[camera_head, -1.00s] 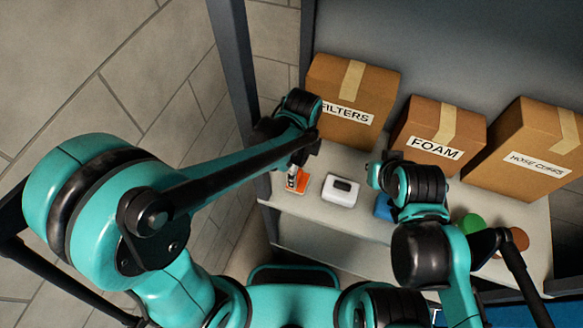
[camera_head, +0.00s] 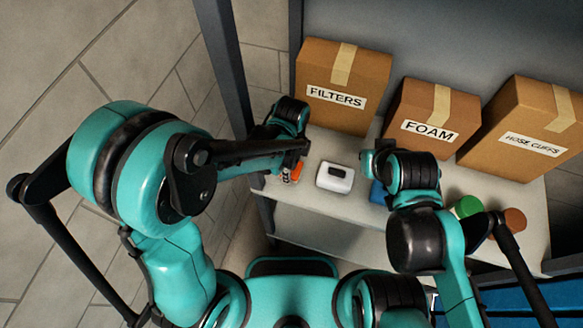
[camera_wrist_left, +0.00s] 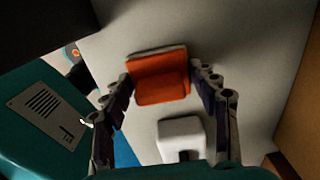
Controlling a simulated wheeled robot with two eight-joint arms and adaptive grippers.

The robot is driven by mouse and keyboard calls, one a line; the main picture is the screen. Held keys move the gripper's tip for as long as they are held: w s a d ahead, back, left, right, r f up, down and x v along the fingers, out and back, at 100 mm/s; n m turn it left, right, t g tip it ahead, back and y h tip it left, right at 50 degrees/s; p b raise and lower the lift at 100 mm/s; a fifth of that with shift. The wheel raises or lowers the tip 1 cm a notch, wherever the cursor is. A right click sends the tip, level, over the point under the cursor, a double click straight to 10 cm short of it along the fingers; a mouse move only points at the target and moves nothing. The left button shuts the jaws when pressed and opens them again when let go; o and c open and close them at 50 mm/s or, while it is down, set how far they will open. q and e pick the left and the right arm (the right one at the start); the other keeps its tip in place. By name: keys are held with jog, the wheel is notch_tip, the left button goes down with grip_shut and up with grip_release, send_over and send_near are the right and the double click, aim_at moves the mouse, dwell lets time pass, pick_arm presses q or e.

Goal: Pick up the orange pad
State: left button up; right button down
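The orange pad (camera_wrist_left: 161,80) is between the two fingertips of my left gripper (camera_wrist_left: 160,76) in the left wrist view. The fingertips meet its two side edges, so the gripper is shut on it. The pad looks nearer the camera than the white device, though its height over the shelf is hard to judge. In the head view the pad (camera_head: 297,171) shows only partly beneath my left gripper (camera_head: 291,176), left of the white device. My right gripper (camera_head: 376,162) is near the blue item; its fingers are too unclear to read.
The white device (camera_head: 335,177) with a dark window sits on the shelf (camera_head: 345,223). A blue item (camera_head: 378,192), a green item (camera_head: 467,206) and a brown item (camera_head: 514,221) are farther right. Boxes marked FILTERS (camera_head: 342,85), FOAM (camera_head: 430,110) and HOSE CUFFS (camera_head: 522,130) stand behind. A dark post (camera_head: 222,65) rises at left.

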pick_arm(q)
jog(key=shift+r, duration=0.1)
notch_tip(320, 180, up, 4)
jog(key=shift+r+p, duration=0.1)
jog(key=shift+p, duration=0.55)
jog(key=s+d+r, duration=0.1)
jog(key=d+r, duration=0.1)
jog(key=d, duration=0.1)
jog(key=s+d+r+p, duration=0.1)
jog(key=s+d+r, duration=0.1)
jog(key=d, duration=0.2)
jog(key=s+d+r, duration=0.1)
jog(key=d+r, duration=0.1)
jog(key=d, duration=0.1)
jog(key=shift+s+d+r, duration=0.3)
jog(key=shift+d+r, duration=0.05)
jog(key=shift+d, duration=0.05)
jog(key=o, duration=0.6)
jog(key=c, duration=0.4)
jog(key=shift+c, duration=0.2)
